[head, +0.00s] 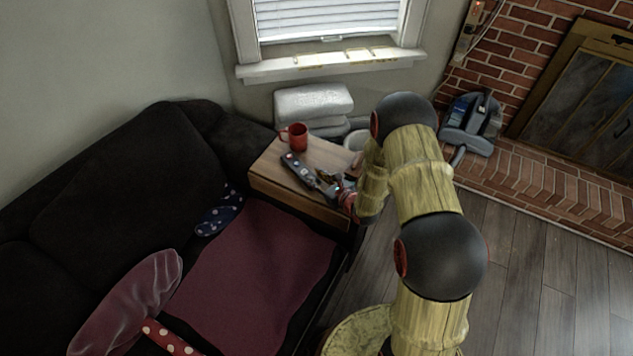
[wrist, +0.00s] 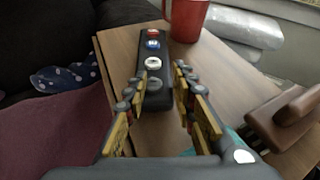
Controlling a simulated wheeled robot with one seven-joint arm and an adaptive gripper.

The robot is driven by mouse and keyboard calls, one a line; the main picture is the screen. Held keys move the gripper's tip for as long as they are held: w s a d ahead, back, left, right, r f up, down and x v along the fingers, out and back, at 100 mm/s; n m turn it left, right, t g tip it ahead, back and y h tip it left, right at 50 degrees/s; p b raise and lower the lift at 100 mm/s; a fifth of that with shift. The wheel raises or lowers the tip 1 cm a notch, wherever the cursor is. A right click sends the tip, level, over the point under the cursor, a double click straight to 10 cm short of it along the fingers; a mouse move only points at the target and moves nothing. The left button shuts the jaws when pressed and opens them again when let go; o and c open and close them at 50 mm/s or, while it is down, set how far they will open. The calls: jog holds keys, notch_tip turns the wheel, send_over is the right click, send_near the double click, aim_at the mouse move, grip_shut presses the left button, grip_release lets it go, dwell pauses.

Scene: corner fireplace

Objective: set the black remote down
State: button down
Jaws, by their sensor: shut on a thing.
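The black remote (head: 297,167) has red, blue and white buttons and is over the wooden side table (head: 320,150). My gripper (head: 327,183) is shut on its near end. In the wrist view the remote (wrist: 155,68) points away from me between the two fingers of my gripper (wrist: 160,88). The remote is close to the wooden top (wrist: 120,50); I cannot tell whether it touches it. The near end of the remote is partly hidden by the fingers.
A red mug (head: 298,137) stands just beyond the remote's far end. A brown object (wrist: 285,118) is on the tabletop at the right. A dark sofa (head: 120,190) with a maroon cover (head: 255,270) adjoins the table's left side. Bare tabletop shows on both sides of the remote.

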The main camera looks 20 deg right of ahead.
jog(key=shift+f, duration=0.5)
jog(key=c, duration=1.5)
grip_release()
jog(key=shift+o, duration=0.2)
